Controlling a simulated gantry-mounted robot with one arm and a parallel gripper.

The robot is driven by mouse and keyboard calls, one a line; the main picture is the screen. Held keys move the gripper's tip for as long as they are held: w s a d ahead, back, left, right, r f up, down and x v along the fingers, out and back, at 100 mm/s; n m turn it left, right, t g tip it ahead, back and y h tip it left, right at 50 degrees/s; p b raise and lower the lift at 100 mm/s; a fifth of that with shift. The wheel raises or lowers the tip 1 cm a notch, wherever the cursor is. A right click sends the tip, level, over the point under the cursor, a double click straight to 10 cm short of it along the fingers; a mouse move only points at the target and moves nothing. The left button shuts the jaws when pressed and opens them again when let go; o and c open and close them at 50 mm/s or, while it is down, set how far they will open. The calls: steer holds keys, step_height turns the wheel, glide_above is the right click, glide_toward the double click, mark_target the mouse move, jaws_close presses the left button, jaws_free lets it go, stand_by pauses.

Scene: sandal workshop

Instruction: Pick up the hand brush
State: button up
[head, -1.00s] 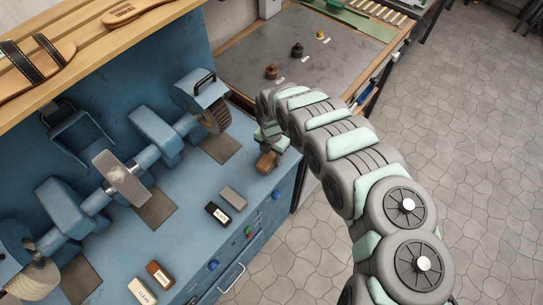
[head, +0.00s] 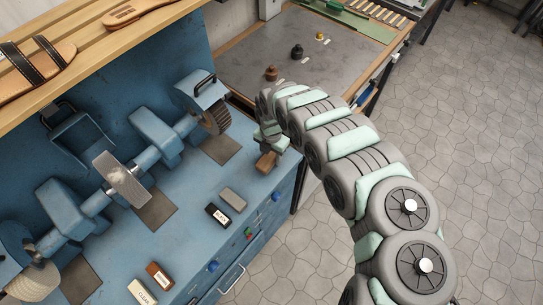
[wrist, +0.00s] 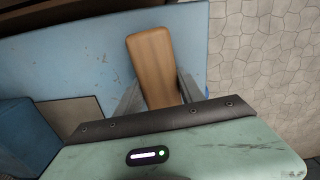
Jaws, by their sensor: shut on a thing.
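The hand brush shows as a brown wooden block (head: 266,161) near the right front corner of the blue bench top. In the wrist view its long, flat wooden back (wrist: 152,58) points away from my gripper, over the blue surface. My gripper (wrist: 160,92) is shut on the brush, with one grey finger along each side. In the head view my gripper (head: 271,144) is partly hidden by my own wrist. The brush's bristles are not visible. I cannot tell whether the brush touches the bench or hangs just above it.
A blue grinding machine (head: 165,140) with several wheels stands along the bench. Small labelled blocks (head: 218,214) and a grey block (head: 233,199) lie in front of it. A grey-topped table (head: 300,65) with small bottles stands behind. Open stone floor (head: 450,140) lies to the right.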

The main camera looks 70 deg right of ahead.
step_height(320, 180, up, 19)
steer(key=p, duration=0.5)
step_height(320, 180, up, 8)
steer(key=p, duration=0.8)
glide_above(272, 154)
steer(key=shift+w+r, duration=0.1)
steer(key=shift+r, duration=0.1)
steer(key=shift+b, duration=0.3)
